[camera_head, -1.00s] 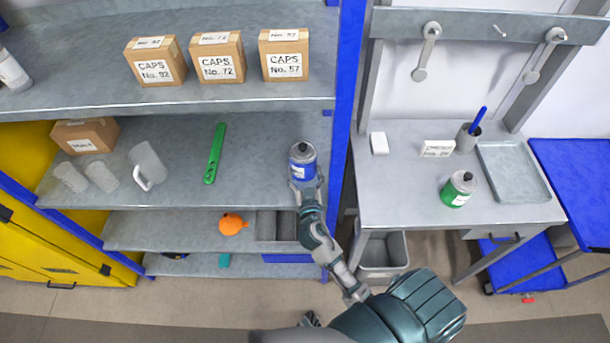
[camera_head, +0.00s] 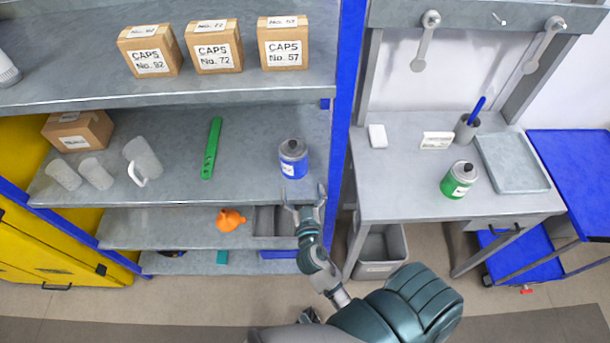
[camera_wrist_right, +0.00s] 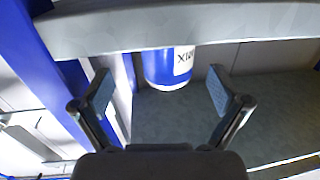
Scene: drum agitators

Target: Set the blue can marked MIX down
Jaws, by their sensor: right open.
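The blue can (camera_head: 293,160) with a grey top stands upright on the middle shelf (camera_head: 250,150), near the shelf's right end. My right gripper (camera_head: 305,190) is open and empty, in front of the can and apart from it. In the right wrist view the can (camera_wrist_right: 169,68) shows ahead between the spread fingers (camera_wrist_right: 160,100); its label is partly seen and its upper part is hidden by a shelf edge.
A blue post (camera_head: 346,100) stands right of the can. A green tool (camera_head: 211,148) and a white mug (camera_head: 143,160) lie left of it. The upper shelf (camera_head: 200,95) carries several CAPS boxes. A green can (camera_head: 459,180) stands on the right-hand table.

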